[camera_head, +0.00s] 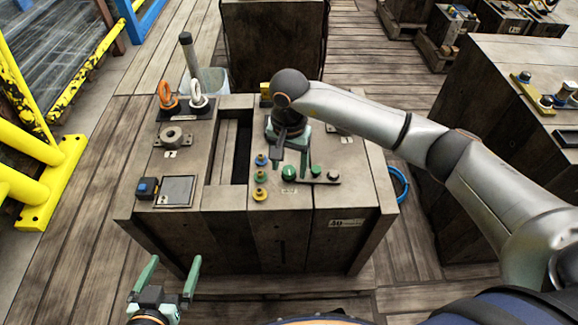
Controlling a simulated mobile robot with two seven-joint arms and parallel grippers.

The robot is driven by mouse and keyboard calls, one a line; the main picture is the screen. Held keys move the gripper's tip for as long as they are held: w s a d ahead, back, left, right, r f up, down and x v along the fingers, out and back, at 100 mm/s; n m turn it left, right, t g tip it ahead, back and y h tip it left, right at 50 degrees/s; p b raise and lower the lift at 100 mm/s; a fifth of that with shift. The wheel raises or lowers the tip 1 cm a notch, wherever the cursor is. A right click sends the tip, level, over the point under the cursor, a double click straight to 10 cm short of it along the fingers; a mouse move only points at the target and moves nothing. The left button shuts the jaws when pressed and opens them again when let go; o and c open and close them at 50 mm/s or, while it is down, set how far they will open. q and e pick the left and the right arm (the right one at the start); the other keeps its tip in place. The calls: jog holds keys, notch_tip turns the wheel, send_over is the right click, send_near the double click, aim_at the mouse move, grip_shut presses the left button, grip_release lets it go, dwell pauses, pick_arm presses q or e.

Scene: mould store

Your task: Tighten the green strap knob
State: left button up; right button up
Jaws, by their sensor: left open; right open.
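The green knob (288,173) sits on a short dark strap plate (303,179) on top of the wooden mould block (285,225), near its front edge. A smaller green piece (316,170) and a grey round piece (333,175) sit to its right on the same plate. My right gripper (290,160) points down just behind the green knob, open, with its green fingers apart. I cannot tell whether a finger touches the knob. My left gripper (170,275) is open and empty, low in front of the block's left side.
Yellow barriers (35,145) stand left; another block (480,150) stands right.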

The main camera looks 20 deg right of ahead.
jog(key=shift+f, duration=0.3)
grip_shut()
dwell(0.5)
